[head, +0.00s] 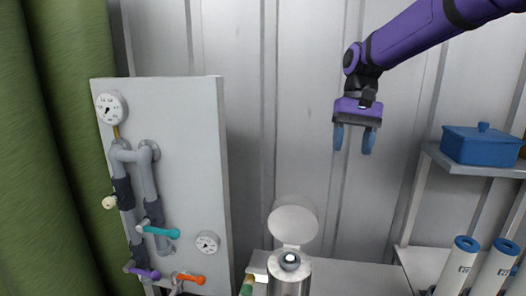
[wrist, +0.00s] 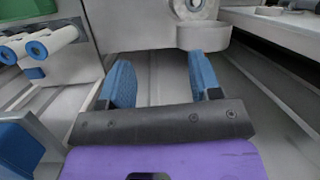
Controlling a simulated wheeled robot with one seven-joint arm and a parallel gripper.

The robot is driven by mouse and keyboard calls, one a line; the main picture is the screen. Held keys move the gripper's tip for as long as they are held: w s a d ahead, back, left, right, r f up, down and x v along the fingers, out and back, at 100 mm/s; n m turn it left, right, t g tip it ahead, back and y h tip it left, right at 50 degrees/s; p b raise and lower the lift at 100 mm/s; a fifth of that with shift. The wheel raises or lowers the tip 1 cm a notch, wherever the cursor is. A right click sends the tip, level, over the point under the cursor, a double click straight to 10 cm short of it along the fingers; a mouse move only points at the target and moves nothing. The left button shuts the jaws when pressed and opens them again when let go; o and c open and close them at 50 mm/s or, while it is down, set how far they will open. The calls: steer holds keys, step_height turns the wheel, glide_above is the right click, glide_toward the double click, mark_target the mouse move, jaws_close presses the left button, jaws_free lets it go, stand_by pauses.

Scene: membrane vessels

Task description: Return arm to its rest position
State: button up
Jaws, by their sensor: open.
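My purple arm reaches in from the upper right in the head view. My gripper (head: 353,140) hangs from it with its blue fingers pointing down. The fingers are apart and nothing is between them. The gripper is in the air before the corrugated wall (head: 290,120), above and to the right of a metal vessel (head: 290,278) with a raised round lid (head: 293,225). In the wrist view my gripper (wrist: 160,85) also shows two blue fingers spread apart and empty.
A grey panel (head: 185,110) with gauges, pipes and coloured valve handles stands at left, beside a green curtain (head: 60,150). At right, a shelf (head: 440,160) bears a blue lidded box (head: 482,146). White cylinders with blue ends (head: 460,262) stand below it. Space around the gripper is clear.

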steer(key=s+d+t, duration=0.4)
steer(key=s+d, duration=0.1)
steer(key=s, duration=0.8)
steer(key=s+d+t+h, duration=0.1)
steer(key=s+d+t, duration=0.3)
steer(key=s, duration=0.9)
steer(key=shift+d+f+n, duration=0.3)
steer(key=shift+d+f, duration=0.1)
steer(key=shift+d, duration=0.45)
